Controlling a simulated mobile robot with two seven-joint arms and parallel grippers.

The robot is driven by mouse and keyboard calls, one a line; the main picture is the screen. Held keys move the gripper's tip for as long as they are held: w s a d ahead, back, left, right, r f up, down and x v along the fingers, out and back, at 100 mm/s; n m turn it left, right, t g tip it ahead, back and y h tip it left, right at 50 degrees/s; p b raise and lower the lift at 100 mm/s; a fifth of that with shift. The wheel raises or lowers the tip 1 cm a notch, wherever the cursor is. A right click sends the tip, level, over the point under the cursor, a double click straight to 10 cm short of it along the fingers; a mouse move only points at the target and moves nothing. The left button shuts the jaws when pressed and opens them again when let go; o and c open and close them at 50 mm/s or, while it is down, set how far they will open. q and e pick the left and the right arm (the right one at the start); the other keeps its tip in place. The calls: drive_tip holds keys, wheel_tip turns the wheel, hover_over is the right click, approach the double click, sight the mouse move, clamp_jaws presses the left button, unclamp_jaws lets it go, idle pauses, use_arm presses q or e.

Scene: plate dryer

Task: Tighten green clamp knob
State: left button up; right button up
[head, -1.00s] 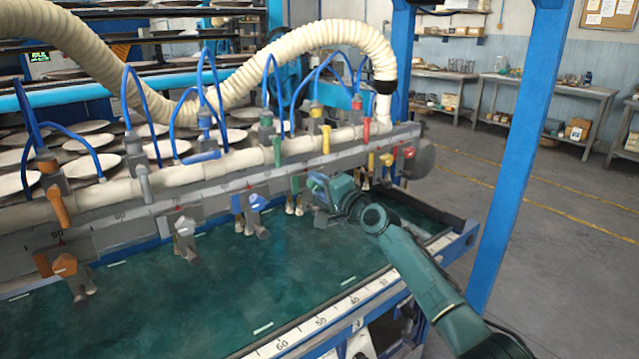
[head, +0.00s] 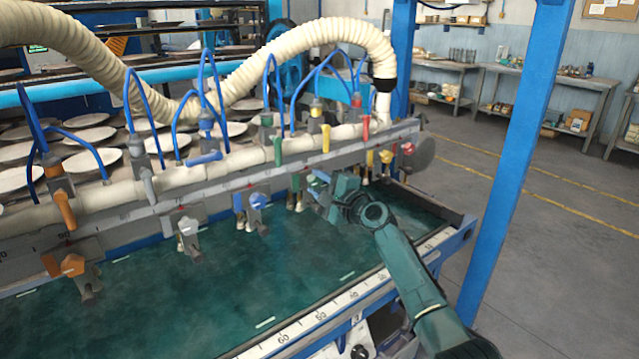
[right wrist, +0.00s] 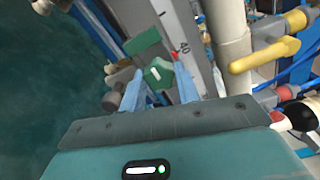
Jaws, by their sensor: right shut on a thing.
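The green clamp knob (right wrist: 158,72) shows in the right wrist view between the two blue-grey fingers of my right gripper (right wrist: 160,86), which is shut on it. A green block (right wrist: 142,40) is beside the knob, next to the metal rail (right wrist: 178,45). In the head view my right gripper (head: 322,188) is at the front of the rail, right of the blue clamp knob (head: 259,200). There the gripper largely hides the green knob. My left gripper is in neither current view.
White (head: 190,227), blue and orange (head: 72,265) clamp knobs line the rail's front. A green lever (head: 278,150) and a yellow lever (right wrist: 268,56) stand above. The dark green tray (head: 200,290) lies below. A blue post (head: 510,150) stands right of my arm.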

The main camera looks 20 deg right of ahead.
drive_tip(key=shift+f, duration=0.1)
drive_tip(key=o, duration=1)
drive_tip(key=shift+c, duration=0.2)
drive_tip(key=p+v, duration=0.1)
drive_tip(key=v, duration=1.2)
drive_tip(key=shift+s, duration=0.1)
drive_tip(key=s+a+f+n+g+h, duration=0.1)
drive_tip(key=s+a+f+n+g, duration=0.15)
drive_tip(key=s+f+n, duration=0.4)
drive_tip(key=s+a+f+n+g+h, duration=0.1)
drive_tip(key=s+a+f+n+g, duration=0.2)
drive_tip(key=s+f, duration=0.65)
drive_tip(key=s+a+f+n, duration=0.3)
drive_tip(key=s+f+n, duration=0.2)
drive_tip(key=s, duration=0.2)
drive_tip(key=s+a+f+n+h, duration=0.1)
drive_tip(key=s+a+f+n, duration=0.2)
drive_tip(key=s+f+n, duration=0.2)
drive_tip(key=s+g, duration=0.1)
drive_tip(key=s, duration=0.2)
drive_tip(key=shift+a+n, duration=0.25)
drive_tip(key=shift+n, duration=0.1)
